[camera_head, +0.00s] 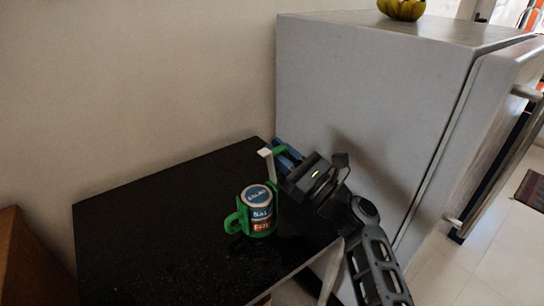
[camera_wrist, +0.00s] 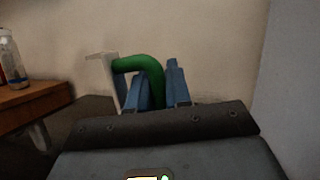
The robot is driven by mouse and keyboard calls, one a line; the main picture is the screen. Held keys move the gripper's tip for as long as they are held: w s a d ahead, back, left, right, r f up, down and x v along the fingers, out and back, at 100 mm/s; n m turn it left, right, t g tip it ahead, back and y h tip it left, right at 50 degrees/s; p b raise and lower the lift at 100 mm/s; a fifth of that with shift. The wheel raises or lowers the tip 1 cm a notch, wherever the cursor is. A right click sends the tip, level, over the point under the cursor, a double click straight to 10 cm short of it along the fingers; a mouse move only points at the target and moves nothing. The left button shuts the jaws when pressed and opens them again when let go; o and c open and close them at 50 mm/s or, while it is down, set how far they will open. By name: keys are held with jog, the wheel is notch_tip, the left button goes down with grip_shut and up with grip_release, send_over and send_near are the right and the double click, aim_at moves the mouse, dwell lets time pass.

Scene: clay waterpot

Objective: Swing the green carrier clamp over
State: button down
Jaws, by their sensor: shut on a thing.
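The green carrier (camera_head: 232,222) stands on the black tabletop with a blue, white and red labelled can (camera_head: 259,209) inside it. A green curved clamp piece (camera_head: 279,150) with a whitish end (camera_head: 266,155) shows above and behind the can. My gripper (camera_head: 284,156) comes in from the right, its blue fingers at this clamp piece. In the wrist view, the green clamp (camera_wrist: 140,64) bends between the two blue fingers of my gripper (camera_wrist: 159,86), which are shut on it. Its whitish end (camera_wrist: 106,72) hangs at the left. The link between clamp and carrier cannot be made out.
The black table (camera_head: 150,235) is otherwise bare. A grey fridge (camera_head: 360,100) stands close on the right behind my arm, with bananas (camera_head: 402,9) on top. A wooden piece (camera_head: 25,265) is at the left edge. A bottle (camera_wrist: 10,60) shows in the wrist view.

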jog(key=w+d+f+m+t+h+b, duration=0.1)
jog(key=f+m+t+h, duration=0.1)
jog(key=m, duration=0.7)
jog(key=w+d+f+m+t+h+b, duration=0.1)
jog(key=d+f+m+t+h, duration=0.1)
jog(key=m+h, duration=0.4)
jog(key=shift+w+d+f+m+t, duration=0.2)
jog(key=shift+f+m+t, duration=0.45)
jog(key=shift+m+t, duration=0.55)
jog(key=shift+m, duration=0.3)
jog(key=c, duration=1.4)
grip_release()
